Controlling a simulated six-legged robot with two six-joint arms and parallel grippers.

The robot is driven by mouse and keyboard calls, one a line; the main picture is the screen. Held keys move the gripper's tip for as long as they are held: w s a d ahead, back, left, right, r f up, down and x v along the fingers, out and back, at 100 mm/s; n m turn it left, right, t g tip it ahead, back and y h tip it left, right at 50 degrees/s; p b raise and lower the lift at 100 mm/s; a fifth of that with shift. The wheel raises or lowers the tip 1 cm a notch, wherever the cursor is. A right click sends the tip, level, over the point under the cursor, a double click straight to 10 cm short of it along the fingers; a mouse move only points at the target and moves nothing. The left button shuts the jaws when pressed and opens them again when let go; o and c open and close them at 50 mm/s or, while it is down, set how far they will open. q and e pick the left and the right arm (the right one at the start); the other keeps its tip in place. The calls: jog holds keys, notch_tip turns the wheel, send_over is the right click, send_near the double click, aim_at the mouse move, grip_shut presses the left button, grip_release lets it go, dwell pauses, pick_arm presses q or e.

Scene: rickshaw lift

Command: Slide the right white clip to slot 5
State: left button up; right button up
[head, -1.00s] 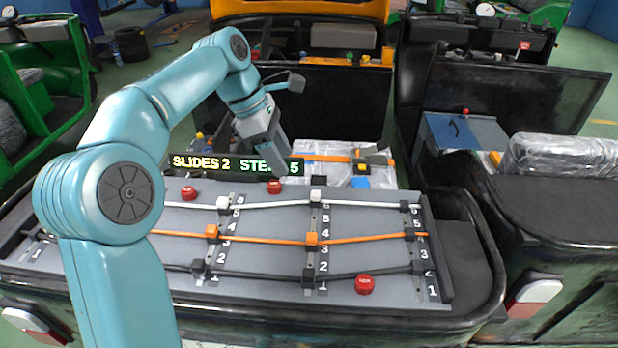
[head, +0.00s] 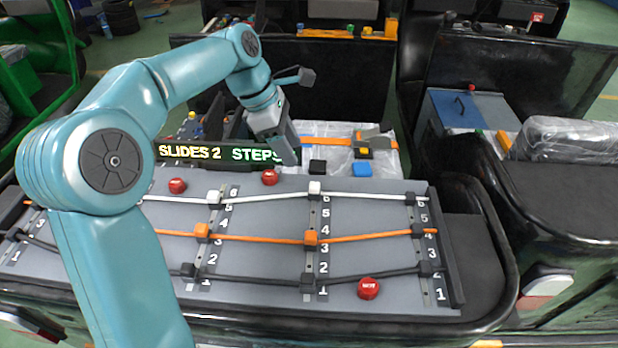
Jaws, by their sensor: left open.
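A grey sloped board (head: 260,262) carries numbered rails crossed by a white, an orange and a black cord. The right white clip (head: 315,188) sits at the top of the middle rail, beside the 6. Another white clip (head: 213,197) sits near the top of the rail to its left. Orange clips (head: 311,236) sit near 4 and dark clips (head: 307,278) near 2. My left gripper (head: 290,157) is open, pointing down above the board's back edge, up and left of the right white clip and apart from it. My right gripper is not in view.
A lit sign (head: 215,153) reading "SLIDES 2 STEPS" stands behind the board, partly covered by my left gripper. Red buttons (head: 368,288) sit on the board's front and back (head: 270,177). Black, blue and yellow blocks (head: 361,169) lie behind it.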

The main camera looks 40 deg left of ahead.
aim_at(315, 185)
pick_arm(q)
jog(key=x, duration=1.1)
jog(key=shift+w, duration=0.35)
jog(key=shift+w+d+f, duration=0.15)
jog(key=shift+s, duration=0.35)
jog(key=shift+r, duration=0.2)
jog(key=shift+c, duration=0.9)
jog(key=shift+w+f, duration=0.15)
jog(key=shift+w, duration=0.05)
grip_shut()
jog(key=shift+s, duration=0.1)
